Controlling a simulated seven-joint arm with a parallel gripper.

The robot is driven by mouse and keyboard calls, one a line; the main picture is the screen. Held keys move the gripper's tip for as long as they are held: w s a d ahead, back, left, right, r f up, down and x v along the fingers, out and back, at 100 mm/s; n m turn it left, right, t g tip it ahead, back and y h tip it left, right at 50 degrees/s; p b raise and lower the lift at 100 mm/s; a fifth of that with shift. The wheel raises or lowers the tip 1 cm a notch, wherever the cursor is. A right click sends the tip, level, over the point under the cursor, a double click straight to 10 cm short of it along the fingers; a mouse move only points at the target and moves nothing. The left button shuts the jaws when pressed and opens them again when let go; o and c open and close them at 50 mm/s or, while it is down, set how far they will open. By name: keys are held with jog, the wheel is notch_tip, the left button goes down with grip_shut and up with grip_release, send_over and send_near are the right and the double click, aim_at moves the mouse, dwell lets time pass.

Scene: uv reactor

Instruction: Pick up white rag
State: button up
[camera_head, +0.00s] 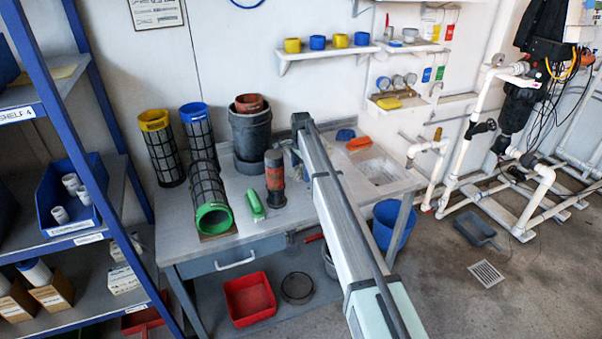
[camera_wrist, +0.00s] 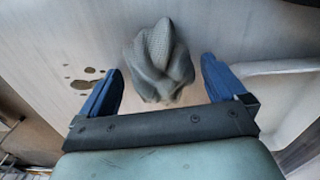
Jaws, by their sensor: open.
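In the wrist view, dark stains (camera_wrist: 84,84) lie left of the rag and a raised sink edge (camera_wrist: 275,68) is at right.

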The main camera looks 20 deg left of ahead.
aim_at(301, 168)
jog(key=shift+c, duration=0.5)
jog(key=c, duration=1)
jog(key=shift+r, duration=0.1)
notch_tip(301, 168, up, 10)
jog(key=shift+f, duration=0.1)
jog(key=shift+c, duration=0.2)
jog(key=o, duration=0.4)
jog(key=c, duration=0.3)
jog(key=shift+d, duration=0.1)
